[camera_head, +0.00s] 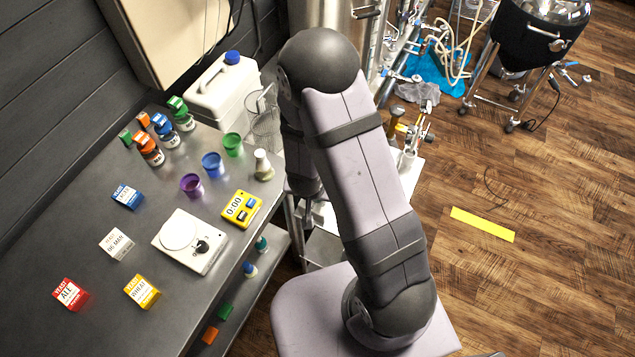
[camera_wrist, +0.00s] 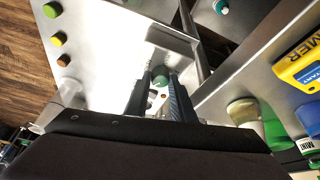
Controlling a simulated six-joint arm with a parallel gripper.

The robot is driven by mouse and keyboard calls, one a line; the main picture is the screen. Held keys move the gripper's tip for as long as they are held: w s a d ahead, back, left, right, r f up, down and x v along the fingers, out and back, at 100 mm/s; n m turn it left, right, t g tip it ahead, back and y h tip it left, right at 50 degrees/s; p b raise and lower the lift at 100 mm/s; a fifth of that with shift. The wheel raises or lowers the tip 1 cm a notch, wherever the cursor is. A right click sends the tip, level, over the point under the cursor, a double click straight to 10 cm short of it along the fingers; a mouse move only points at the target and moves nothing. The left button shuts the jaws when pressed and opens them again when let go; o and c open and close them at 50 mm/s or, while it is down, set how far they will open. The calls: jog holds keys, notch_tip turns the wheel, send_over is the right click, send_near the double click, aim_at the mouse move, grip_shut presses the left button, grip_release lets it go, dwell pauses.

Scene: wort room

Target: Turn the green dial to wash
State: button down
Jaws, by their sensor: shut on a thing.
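In the wrist view a small green dial (camera_wrist: 161,80) shows between the two dark fingers of my gripper (camera_wrist: 162,92), on a pale metal surface. My gripper is shut on the dial. The fingers and glare hide most of the dial, and I cannot read any wash mark or where the dial points. In the head view my gripper (camera_head: 312,216) is partly hidden behind my arm, beside the right end of the bench, and the dial is hidden.
A yellow timer (camera_head: 241,209), a white scale (camera_head: 188,242), a small flask (camera_head: 263,165) and coloured cups stand on the grey bench (camera_head: 75,215). The wooden floor at right has free room.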

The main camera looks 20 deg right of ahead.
jog(key=m+p, duration=0.2)
jog(key=p, duration=0.1)
jog(key=r+m+h+p, duration=0.1)
jog(key=p, duration=0.2)
jog(key=shift+w+a+m+g, duration=0.1)
jog(key=shift+a+m+g, duration=0.05)
jog(key=shift+m+g, duration=0.25)
jog(key=shift+f+m+h+p, duration=0.2)
jog(key=shift+m+h+p, duration=0.1)
jog(key=shift+m+p, duration=0.15)
jog(key=shift+w+f+m+g, duration=0.15)
jog(key=shift+f+m+g, duration=0.2)
jog(key=shift+m, duration=0.4)
jog(key=m+g, duration=0.1)
jog(key=m, duration=0.3)
jog(key=shift+w+g+h, duration=0.15)
jog(key=shift+g+h, duration=0.2)
jog(key=shift+h, duration=0.05)
jog(key=m+g, duration=0.1)
jog(key=m, duration=0.2)
jog(key=m+g, duration=0.1)
jog(key=m, duration=0.2)
jog(key=shift+w, duration=0.15)
jog(key=m+g+y+b, duration=0.1)
jog(key=m, duration=0.2)
jog(key=shift+w+f, duration=0.1)
jog(key=shift+m+g+y+b, duration=0.3)
jog(key=shift+m+g+b, duration=0.2)
jog(key=shift+m, duration=0.7)
